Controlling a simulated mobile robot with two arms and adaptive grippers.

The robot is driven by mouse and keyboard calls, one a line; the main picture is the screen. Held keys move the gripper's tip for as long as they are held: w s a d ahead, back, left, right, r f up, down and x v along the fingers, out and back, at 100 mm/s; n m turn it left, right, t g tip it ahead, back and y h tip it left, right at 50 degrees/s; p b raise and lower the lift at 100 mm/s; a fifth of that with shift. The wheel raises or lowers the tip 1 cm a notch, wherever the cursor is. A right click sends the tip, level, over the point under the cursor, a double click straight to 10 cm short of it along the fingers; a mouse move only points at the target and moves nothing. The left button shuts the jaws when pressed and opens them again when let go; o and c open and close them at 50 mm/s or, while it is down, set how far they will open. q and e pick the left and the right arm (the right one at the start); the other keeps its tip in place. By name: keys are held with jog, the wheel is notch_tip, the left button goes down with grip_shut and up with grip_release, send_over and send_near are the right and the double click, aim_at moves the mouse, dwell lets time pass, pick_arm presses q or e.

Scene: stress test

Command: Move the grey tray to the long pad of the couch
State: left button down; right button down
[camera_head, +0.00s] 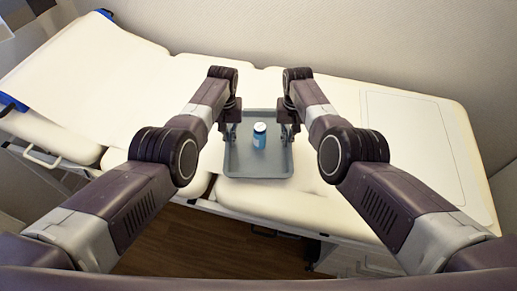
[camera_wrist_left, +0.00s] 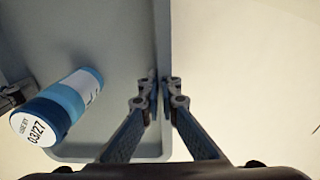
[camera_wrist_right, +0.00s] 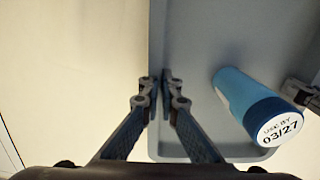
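The grey tray (camera_head: 258,168) is in the middle of the head view, over the cream couch (camera_head: 335,95). A blue bottle (camera_head: 260,135) with a white label stands on it. My left gripper (camera_head: 229,133) is at the tray's left side wall and my right gripper (camera_head: 290,132) at its right side wall. In the left wrist view the fingers of my left gripper (camera_wrist_left: 160,88) are closed on the tray wall (camera_wrist_left: 163,40). In the right wrist view the fingers of my right gripper (camera_wrist_right: 158,88) are closed on the opposite wall (camera_wrist_right: 158,40). I cannot tell whether the tray touches the couch.
The couch's long pad extends right, with a thin rectangular outline (camera_head: 420,140) at its right end. A white sheet (camera_head: 85,70) covers the left section. The wall (camera_head: 330,35) stands behind. Wooden floor (camera_head: 190,245) and a white cabinet (camera_head: 355,262) are in front.

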pick_arm(q)
jog(key=shift+f, duration=0.4)
pick_arm(e)
jog(key=shift+d+f, duration=0.1)
jog(key=shift+f, duration=0.3)
pick_arm(q)
jog(key=c, duration=2.5)
grip_release()
jog(key=shift+r, duration=0.15)
pick_arm(e)
jog(key=c, duration=2.5)
grip_release()
jog(key=shift+r, duration=0.15)
pick_arm(q)
jog(key=o, duration=0.3)
pick_arm(e)
jog(key=o, duration=0.3)
pick_arm(q)
jog(key=shift+o, duration=0.2)
pick_arm(e)
jog(key=shift+o, duration=0.2)
pick_arm(q)
jog(key=shift+r, duration=0.15)
pick_arm(e)
jog(key=shift+r, duration=0.1)
pick_arm(q)
notch_tip(320, 180, up, 12)
pick_arm(e)
notch_tip(320, 180, up, 12)
